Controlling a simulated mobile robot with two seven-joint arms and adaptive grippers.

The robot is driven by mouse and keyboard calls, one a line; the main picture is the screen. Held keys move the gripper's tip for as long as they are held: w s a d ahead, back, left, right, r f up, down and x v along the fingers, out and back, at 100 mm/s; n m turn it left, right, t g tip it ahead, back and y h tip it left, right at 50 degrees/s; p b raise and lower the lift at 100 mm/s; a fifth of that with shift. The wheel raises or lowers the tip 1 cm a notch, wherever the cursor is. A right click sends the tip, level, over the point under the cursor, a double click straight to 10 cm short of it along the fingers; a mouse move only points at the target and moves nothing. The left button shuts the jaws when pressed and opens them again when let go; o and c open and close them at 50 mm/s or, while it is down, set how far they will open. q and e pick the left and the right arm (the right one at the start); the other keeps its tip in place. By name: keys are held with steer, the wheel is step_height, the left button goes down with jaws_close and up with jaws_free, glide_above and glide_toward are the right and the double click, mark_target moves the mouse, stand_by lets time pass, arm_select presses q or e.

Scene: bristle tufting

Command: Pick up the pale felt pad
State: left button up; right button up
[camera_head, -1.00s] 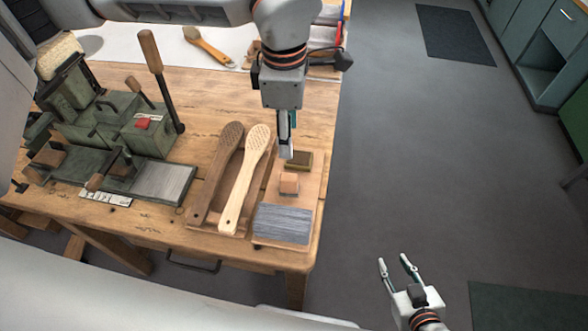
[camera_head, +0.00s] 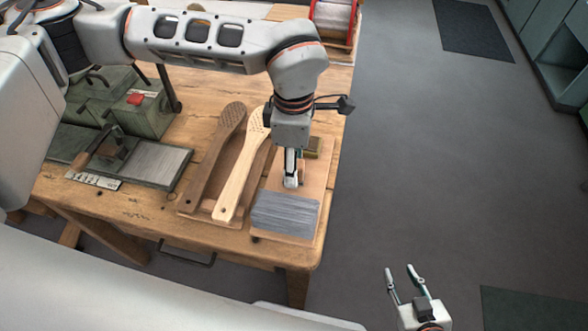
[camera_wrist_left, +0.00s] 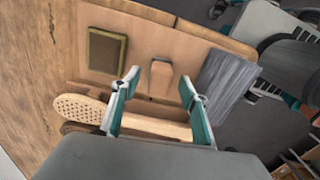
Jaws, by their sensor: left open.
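The pale felt pad (camera_wrist_left: 160,76) appears to be the small light tan block on the wooden board, seen in the left wrist view. In the head view my left gripper hides most of it. My left gripper (camera_head: 291,184) is over the pad's place, fingers pointing down. The left wrist view shows its fingers (camera_wrist_left: 158,80) apart, with nothing between them; the pad appears just beyond the tips, in line with the gap. I cannot tell the exact height. My right gripper (camera_head: 400,269) is open and empty, away from the table over the floor.
A pale paddle brush (camera_head: 239,174) and a dark one (camera_head: 207,172) lie left. A green machine (camera_head: 120,112) stands farther left.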

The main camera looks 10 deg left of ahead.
arm_select(q)
step_height(320, 180, down, 2)
steer(key=shift+f, duration=0.2)
arm_select(e)
steer(key=shift+f, duration=0.15)
arm_select(q)
steer(key=c, duration=1)
steer(key=shift+c, duration=0.9)
arm_select(e)
steer(key=shift+s+f, duration=0.15)
steer(key=shift+s, duration=0.25)
arm_select(q)
steer(key=shift+r, duration=0.15)
